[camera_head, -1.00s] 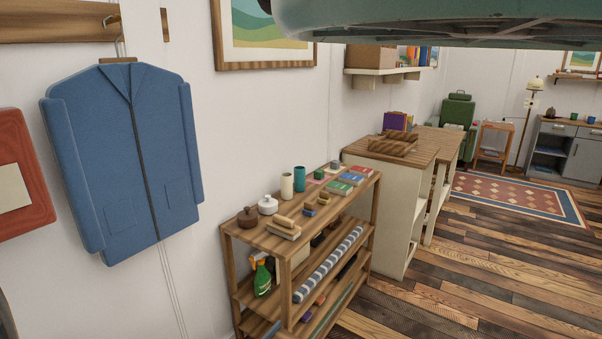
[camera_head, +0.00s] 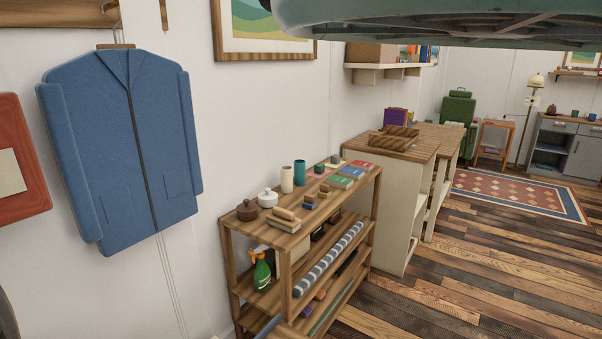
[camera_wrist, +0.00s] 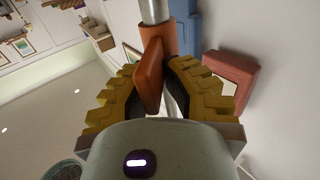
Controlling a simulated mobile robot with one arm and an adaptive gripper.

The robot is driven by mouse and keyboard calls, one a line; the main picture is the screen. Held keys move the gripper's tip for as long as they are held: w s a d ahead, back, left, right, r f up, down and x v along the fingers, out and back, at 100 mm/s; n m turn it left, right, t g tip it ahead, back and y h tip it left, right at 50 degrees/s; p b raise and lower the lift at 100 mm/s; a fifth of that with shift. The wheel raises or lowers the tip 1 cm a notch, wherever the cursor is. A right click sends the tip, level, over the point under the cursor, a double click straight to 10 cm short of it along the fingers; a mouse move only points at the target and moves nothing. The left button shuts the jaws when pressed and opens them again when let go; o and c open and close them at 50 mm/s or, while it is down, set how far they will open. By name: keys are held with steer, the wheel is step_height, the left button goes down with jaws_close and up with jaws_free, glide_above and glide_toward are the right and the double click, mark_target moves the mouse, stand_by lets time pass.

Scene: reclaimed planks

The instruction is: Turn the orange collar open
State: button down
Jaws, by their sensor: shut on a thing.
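In the wrist view, the orange collar (camera_wrist: 184,35) sits around a grey metal pipe (camera_wrist: 155,10) at the top middle. A flat orange tab hangs from it between the yellow fingers of my gripper (camera_wrist: 152,82). My gripper is shut on this tab of the collar. The inner faces of the fingers and the tab's far side are partly hidden. Neither the collar nor my gripper shows in the head view.
In the head view, a blue jacket (camera_head: 125,150) hangs on the wall beside a red-framed panel (camera_head: 12,165). A wooden shelf unit (camera_head: 228,250) holds several small items. A white cabinet (camera_head: 385,205) stands beyond it.

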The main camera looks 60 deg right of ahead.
steer(key=shift+w+a+f+m+g+h+b, duration=0.15)
steer(key=shift+m+g+h+b, duration=0.25)
steer(key=shift+g+b, duration=0.35)
steer(key=shift+w+d+r+m+g+h+b, duration=0.15)
steer(key=shift+m+g+h+b, duration=0.25)
steer(key=shift+b, duration=0.55)
steer(key=shift+a+m+g, duration=0.1)
steer(key=shift+m+g, duration=0.3)
steer(key=shift+g, duration=0.05)
steer(key=shift+w+f+g+b, duration=0.15)
steer(key=shift+g+b, duration=0.15)
steer(key=shift+b, duration=0.65)
steer(key=shift+w+a+m+g+h+b, duration=0.15)
steer(key=shift+m+g+h+b, duration=0.45)
steer(key=shift+m+g+b, duration=0.95)
steer(key=shift+n+t+b, duration=0.35)
steer(key=shift+n+b, duration=0.05)
steer(key=shift+n, duration=0.15)
steer(key=c, duration=1)
jaws_free()
steer(key=shift+r, duration=0.2)
